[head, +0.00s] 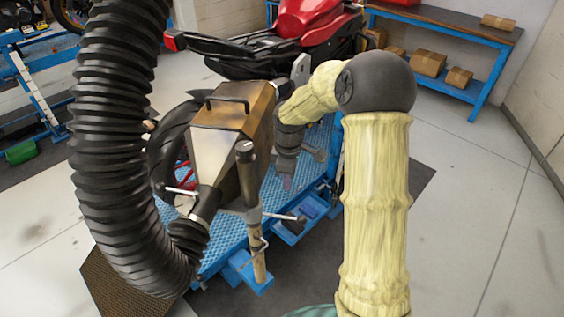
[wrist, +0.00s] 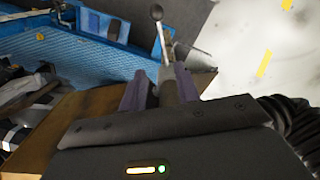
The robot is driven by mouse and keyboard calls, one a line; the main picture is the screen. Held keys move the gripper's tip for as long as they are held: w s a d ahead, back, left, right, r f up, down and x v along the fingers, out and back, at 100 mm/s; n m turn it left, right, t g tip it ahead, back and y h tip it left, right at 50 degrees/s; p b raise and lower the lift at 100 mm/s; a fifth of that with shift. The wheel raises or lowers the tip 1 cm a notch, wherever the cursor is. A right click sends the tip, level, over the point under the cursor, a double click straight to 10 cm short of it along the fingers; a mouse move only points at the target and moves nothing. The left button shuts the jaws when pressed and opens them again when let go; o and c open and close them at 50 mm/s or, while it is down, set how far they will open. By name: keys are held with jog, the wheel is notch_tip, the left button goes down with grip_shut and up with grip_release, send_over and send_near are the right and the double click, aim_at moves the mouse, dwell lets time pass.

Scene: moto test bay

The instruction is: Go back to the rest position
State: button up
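My gripper (head: 287,184) hangs at the end of my yellow-sleeved arm, just right of a brown and metal exhaust hood (head: 232,122) in the head view. In the wrist view its two purple-grey fingers (wrist: 158,92) stand apart, with a grey post (wrist: 168,76) showing between or beyond them. I see nothing clearly held. The hood's brown side (wrist: 70,108) shows beside the fingers. A lever with a ball knob (wrist: 157,14) rises beyond them. The hood stands on a post with clamp levers (head: 247,180). Contact between fingers and post cannot be told.
A thick black ribbed hose (head: 112,130) curves down on the left to the hood. A red motorcycle (head: 310,22) stands on a blue lift platform (head: 225,245) behind. A blue shelf bench with boxes (head: 440,25) is at the back right. The floor on the right is clear.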

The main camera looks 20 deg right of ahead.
jog(key=s+a+r+m+t, duration=0.1)
jog(key=s+r+m, duration=0.1)
jog(key=s+m, duration=0.4)
jog(key=s+a+r+m+t, duration=0.1)
jog(key=s+r+m, duration=0.1)
jog(key=s+m, duration=0.5)
jog(key=s, duration=0.6)
jog(key=shift+s, duration=0.25)
